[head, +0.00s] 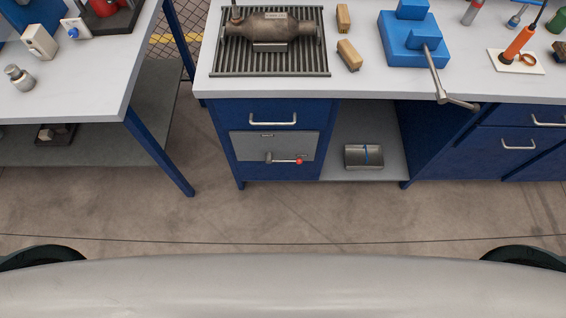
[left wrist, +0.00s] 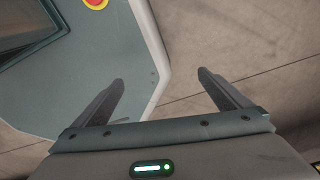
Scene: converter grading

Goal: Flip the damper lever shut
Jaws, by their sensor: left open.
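The damper lever (head: 284,160) is a short metal bar with a red knob at its right end. It lies about level on a grey panel (head: 245,144) on the front of the blue bench, below a drawer. Neither of my grippers shows in the head view. In the left wrist view my left gripper (left wrist: 160,82) is open and empty, with its two dark fingers spread apart over the concrete floor and part of my own base. No gripper is near the lever in the head view. My right gripper is not seen.
The bench (head: 360,90) carries a catalytic converter (head: 268,26) on a slatted grate, wooden blocks and a blue vise (head: 412,40) whose handle overhangs the front edge. A metal box (head: 364,157) sits on the lower shelf. Another table (head: 80,105) stands left. The floor before the bench is clear.

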